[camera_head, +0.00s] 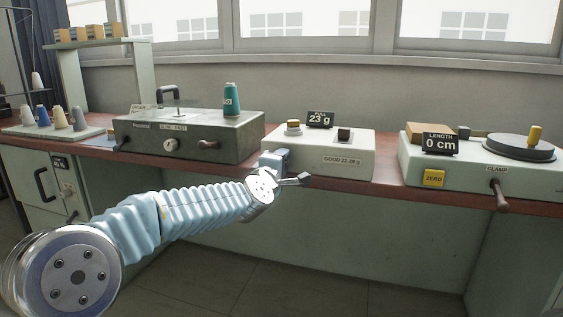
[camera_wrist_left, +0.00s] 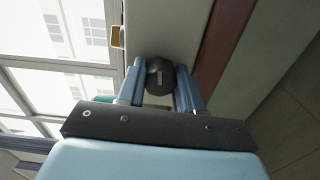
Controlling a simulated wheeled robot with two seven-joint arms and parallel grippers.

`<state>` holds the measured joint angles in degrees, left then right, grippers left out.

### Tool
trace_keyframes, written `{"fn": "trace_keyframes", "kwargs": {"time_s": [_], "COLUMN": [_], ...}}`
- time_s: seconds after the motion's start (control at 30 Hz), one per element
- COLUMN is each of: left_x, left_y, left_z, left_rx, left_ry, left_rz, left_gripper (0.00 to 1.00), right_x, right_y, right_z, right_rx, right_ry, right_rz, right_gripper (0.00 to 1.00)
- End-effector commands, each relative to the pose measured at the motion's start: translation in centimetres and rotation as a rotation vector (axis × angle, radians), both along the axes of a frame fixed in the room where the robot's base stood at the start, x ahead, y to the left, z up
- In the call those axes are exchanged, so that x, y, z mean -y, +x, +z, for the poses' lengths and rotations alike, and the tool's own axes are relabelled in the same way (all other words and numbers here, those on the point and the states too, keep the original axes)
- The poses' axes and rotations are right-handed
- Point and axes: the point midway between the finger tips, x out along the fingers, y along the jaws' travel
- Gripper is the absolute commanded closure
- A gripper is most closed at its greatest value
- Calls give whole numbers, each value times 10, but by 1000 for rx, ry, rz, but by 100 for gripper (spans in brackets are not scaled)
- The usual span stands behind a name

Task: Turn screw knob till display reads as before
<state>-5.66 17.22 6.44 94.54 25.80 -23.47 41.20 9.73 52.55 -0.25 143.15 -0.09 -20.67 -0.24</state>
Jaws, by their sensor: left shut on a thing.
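The pale tester box (camera_head: 330,150) stands on the bench, with a black display (camera_head: 320,119) on top reading "PULL 23 g". A label on its front face reads "GOOD 22-28 g". My left gripper (camera_head: 275,158) is at the left end of that front face. In the left wrist view its two blue fingers (camera_wrist_left: 160,68) are shut on a dark round screw knob (camera_wrist_left: 160,78), one on each side. A light mark shows on the knob. In the head view the gripper hides the knob. My right gripper is in neither view.
A dark green winder box (camera_head: 190,138) with a teal cone (camera_head: 231,100) stands to the left. At the right a pale machine (camera_head: 470,170) carries a display (camera_head: 440,144) reading "LENGTH 0 cm", a yellow ZERO button (camera_head: 433,178) and a clamp handle (camera_head: 500,197).

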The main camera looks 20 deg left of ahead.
Motion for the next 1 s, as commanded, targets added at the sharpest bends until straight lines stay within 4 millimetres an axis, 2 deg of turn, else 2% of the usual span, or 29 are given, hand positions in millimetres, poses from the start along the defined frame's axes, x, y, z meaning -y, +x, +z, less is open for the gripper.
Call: {"fn": "trace_keyframes", "kwargs": {"time_s": [0.33, 0.83, 0.87, 1.0], "left_x": [1, 1, 1, 0], "left_y": [0, 0, 0, 0], "left_z": [-2, -3, -3, -2], "left_rx": [1, 1, 1, 2], "left_ry": [126, 143, 143, 143], "left_rz": [-2, -2, -2, -2], "left_gripper": [95, 95, 63, 42], "right_x": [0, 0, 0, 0], "right_y": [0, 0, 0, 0], "right_z": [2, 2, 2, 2], "right_rx": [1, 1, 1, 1], "right_ry": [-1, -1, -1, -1], "right_rz": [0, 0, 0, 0], "right_gripper": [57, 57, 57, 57]}}
